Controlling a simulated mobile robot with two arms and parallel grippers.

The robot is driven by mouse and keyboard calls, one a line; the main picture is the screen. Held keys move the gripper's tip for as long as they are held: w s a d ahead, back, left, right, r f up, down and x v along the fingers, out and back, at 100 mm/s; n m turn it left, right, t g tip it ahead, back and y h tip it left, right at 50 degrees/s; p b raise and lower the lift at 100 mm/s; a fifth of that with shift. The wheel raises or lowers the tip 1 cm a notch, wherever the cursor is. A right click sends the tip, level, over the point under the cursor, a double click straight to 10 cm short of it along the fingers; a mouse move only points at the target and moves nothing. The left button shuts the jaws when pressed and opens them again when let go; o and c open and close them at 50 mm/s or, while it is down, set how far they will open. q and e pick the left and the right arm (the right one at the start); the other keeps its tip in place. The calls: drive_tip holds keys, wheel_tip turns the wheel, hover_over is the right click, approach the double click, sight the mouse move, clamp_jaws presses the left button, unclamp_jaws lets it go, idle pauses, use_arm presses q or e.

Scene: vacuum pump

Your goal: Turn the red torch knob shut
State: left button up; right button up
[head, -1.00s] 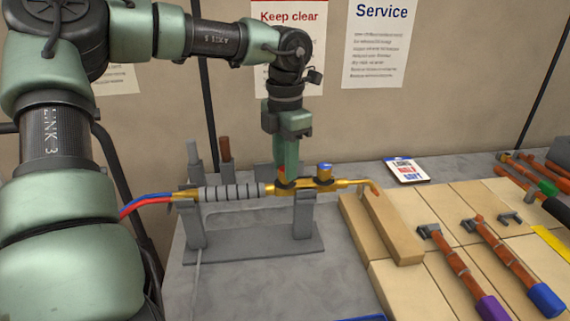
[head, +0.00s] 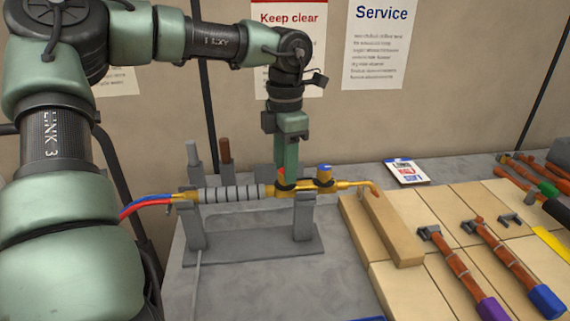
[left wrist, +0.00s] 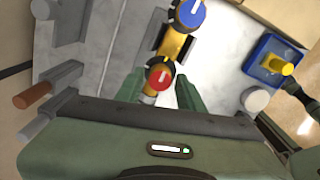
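The brass torch (head: 345,184) lies level on a grey stand (head: 303,222), with a grey ribbed handle. Its red knob (head: 281,172) is mostly hidden behind my left gripper (head: 288,172) in the head view. In the left wrist view the red knob (left wrist: 158,78) shows just beyond and between the green fingertips of my left gripper (left wrist: 158,92). The fingers stand apart, with a narrow gap to the knob on each side. The blue knob (head: 325,170) sits further along the torch, to the right. My right gripper is not in view.
Red and blue hoses (head: 145,202) run to the torch's left end. Upright rods (head: 225,150) stand behind it. Wooden blocks (head: 390,230), a small sign (head: 406,172) and several tools (head: 462,275) lie to the right. A blue tray (left wrist: 262,62) shows in the wrist view.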

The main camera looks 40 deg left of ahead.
use_arm(q)
drive_tip(key=shift+o, duration=0.3)
drive_tip(key=shift+r+b, duration=0.35)
drive_tip(key=shift+r, duration=3.5)
